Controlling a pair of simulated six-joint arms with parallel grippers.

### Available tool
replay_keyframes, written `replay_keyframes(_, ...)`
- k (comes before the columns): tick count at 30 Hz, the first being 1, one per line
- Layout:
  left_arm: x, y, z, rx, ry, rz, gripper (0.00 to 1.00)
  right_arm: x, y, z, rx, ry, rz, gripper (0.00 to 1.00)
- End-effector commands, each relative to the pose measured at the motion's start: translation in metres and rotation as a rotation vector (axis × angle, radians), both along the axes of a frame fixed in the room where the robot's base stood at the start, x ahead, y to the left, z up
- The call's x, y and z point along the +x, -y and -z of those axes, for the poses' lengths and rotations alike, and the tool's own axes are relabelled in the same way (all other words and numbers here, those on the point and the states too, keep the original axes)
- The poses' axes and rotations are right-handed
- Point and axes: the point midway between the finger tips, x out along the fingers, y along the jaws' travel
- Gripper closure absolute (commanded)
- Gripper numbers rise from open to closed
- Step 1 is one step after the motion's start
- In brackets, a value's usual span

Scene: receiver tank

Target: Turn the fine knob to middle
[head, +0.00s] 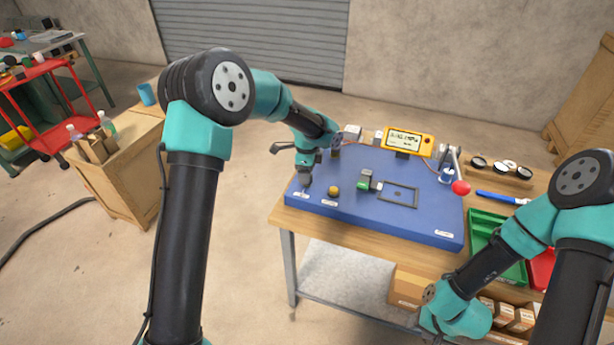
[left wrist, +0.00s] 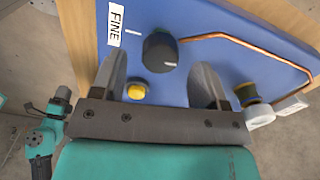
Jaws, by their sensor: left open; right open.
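The fine knob (left wrist: 160,50) is a dark round knob on the blue panel (left wrist: 205,15), beside a white FINE label (left wrist: 116,25) in the left wrist view. A short white mark shows on the knob's lower right edge, and a white tick is on the panel at its upper left. My left gripper (left wrist: 163,60) is open, its fingers on either side of the knob; I cannot tell whether they touch it. My right gripper is out of view.
A yellow knob (head: 334,190) sits close to my left gripper, with a green-and-grey part (head: 367,181) further right. A yellow display (head: 405,142) and a red-tipped lever (head: 460,187) stand toward the right. A copper pipe (left wrist: 240,40) runs near the fine knob.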

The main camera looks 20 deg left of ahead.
Motion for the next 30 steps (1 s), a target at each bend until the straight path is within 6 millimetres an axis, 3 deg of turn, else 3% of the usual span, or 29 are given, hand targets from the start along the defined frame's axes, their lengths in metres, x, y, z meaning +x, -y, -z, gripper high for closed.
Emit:
replay_keyframes(6,0.000,0.000,0.023,0.001,-0.002,0.000,0.32,0.000,0.000,0.000,0.000,0.000,0.000,0.57)
replay_keyframes(16,0.000,0.000,0.026,0.000,0.000,0.000,0.32,0.000,0.000,0.000,0.000,0.000,0.000,0.57)
replay_keyframes(30,0.000,0.000,0.025,0.000,0.000,0.000,0.76,0.000,0.000,0.000,0.000,0.000,0.000,0.57)
